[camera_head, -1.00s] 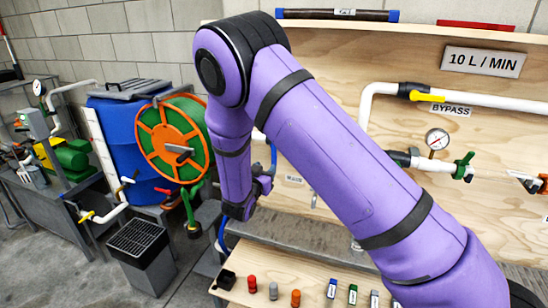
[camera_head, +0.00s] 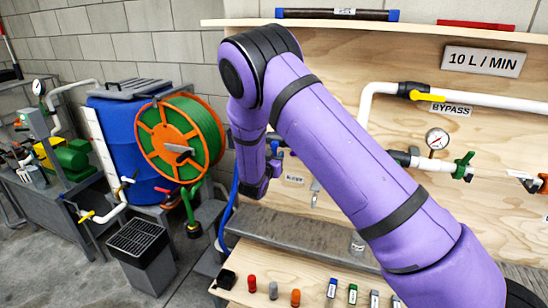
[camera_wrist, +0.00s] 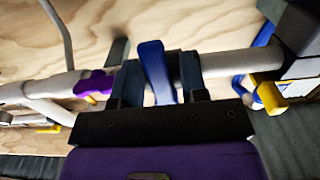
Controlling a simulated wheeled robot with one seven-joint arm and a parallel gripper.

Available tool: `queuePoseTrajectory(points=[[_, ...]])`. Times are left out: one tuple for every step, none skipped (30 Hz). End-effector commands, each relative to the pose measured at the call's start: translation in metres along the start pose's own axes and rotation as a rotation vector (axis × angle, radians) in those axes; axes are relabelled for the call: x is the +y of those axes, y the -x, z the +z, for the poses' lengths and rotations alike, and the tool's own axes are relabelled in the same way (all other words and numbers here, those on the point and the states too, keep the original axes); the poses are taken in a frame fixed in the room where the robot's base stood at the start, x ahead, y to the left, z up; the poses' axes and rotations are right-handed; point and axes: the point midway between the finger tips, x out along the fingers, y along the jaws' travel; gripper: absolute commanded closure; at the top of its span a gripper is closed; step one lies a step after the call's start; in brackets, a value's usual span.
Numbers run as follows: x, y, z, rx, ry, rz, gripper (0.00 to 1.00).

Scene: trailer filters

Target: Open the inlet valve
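A blue lever handle (camera_wrist: 152,65) stands across a white pipe (camera_wrist: 228,62) in the wrist view. I cannot read a label that names it as the inlet valve. My gripper (camera_wrist: 160,78) has its two dark fingers on either side of this lever. The fingers are apart, with a gap showing on the right of the lever; the left finger is very close to it, and I cannot tell if they touch. In the head view my purple arm hides most of the gripper and the valve in front of the plywood panel.
A purple handle (camera_wrist: 97,83) and a yellow handle (camera_wrist: 270,97) sit on the piping to either side. The head view shows a bypass valve (camera_head: 425,96), a gauge (camera_head: 437,139), a green-handled valve (camera_head: 463,166), a hose reel (camera_head: 172,140) and a shelf with small coloured items (camera_head: 295,298).

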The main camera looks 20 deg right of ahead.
Motion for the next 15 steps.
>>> queuePoseTrajectory(points=[[0.0, 0.0001, -0.0001, 0.0, 0.0, 0.0, 0.73], [0.0, 0.0001, -0.0001, 0.0, 0.0, 0.0, 0.8], [0.0, 0.0001, -0.0001, 0.0, 0.0, 0.0, 0.89], [0.0, 0.0002, -0.0001, 0.0, 0.0, 0.0, 0.96], [0.0, 0.0002, -0.0001, 0.0, 0.0, 0.0, 1.0], [0.0, 0.0002, -0.0001, 0.0, 0.0, 0.0, 1.0], [-0.0001, 0.0002, -0.0001, 0.0, 0.0, 0.0, 1.0], [0.0, 0.0002, -0.0001, 0.0, 0.0, 0.0, 1.0], [0.0, 0.0002, -0.0001, 0.0, 0.0, 0.0, 1.0], [0.0, 0.0002, -0.0001, 0.0, 0.001, 0.0, 1.0], [0.0001, 0.0003, -0.0001, 0.0, 0.003, 0.0, 1.0], [0.0002, 0.0003, -0.0002, 0.0, 0.008, 0.0, 1.0], [0.0004, 0.0003, -0.0001, 0.0, 0.013, 0.0, 1.0], [0.0006, 0.0004, -0.0001, 0.0, 0.02, 0.0, 1.0], [0.001, 0.0004, -0.0001, 0.0, 0.031, 0.0, 1.0]])
